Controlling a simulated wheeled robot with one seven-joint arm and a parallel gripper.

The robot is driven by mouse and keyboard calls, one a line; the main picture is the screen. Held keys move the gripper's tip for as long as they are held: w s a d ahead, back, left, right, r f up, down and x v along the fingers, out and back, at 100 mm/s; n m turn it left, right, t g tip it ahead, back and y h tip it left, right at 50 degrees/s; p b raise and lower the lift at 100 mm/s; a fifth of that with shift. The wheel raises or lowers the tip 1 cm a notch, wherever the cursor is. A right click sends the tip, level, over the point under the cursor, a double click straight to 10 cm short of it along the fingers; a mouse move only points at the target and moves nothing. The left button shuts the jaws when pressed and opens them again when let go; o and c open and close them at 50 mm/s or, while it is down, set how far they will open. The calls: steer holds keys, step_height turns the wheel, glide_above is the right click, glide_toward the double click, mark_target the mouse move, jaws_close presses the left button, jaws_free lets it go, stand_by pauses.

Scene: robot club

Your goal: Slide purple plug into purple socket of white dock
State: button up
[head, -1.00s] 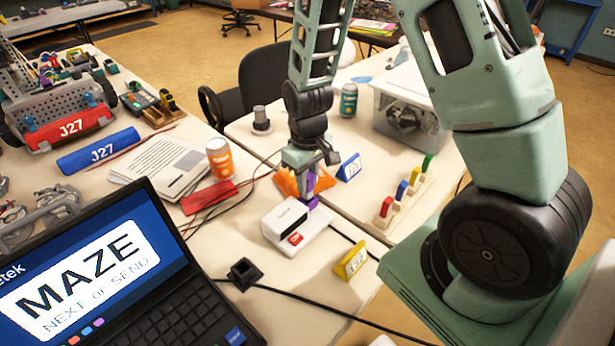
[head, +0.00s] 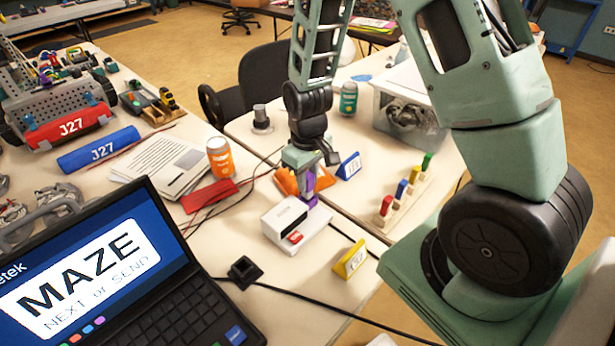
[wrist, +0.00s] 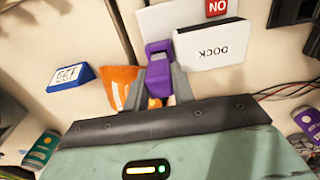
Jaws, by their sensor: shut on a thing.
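The white dock (head: 286,222) stands on the table in the head view, with a red label on its front. In the wrist view the dock (wrist: 208,46) shows its "DOCK" lettering upside down. My gripper (head: 308,186) is shut on the purple plug (wrist: 158,68), which sits between its two fingers. In the head view the plug (head: 310,191) is beside the dock's back right side, close to its base plate.
An orange packet (head: 287,182) lies just behind my gripper. A blue tent card (head: 349,166) and a yellow one (head: 350,260) stand to the right. A black cable crosses the front, and an open laptop (head: 90,270) fills the lower left.

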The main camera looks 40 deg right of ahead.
steer(key=shift+f+b, duration=0.75)
steer(key=shift+f, duration=0.45)
stand_by(0.6)
steer(key=o, duration=1.5)
steer(key=shift+r+p, duration=3.15)
steer(key=shift+r, duration=0.4)
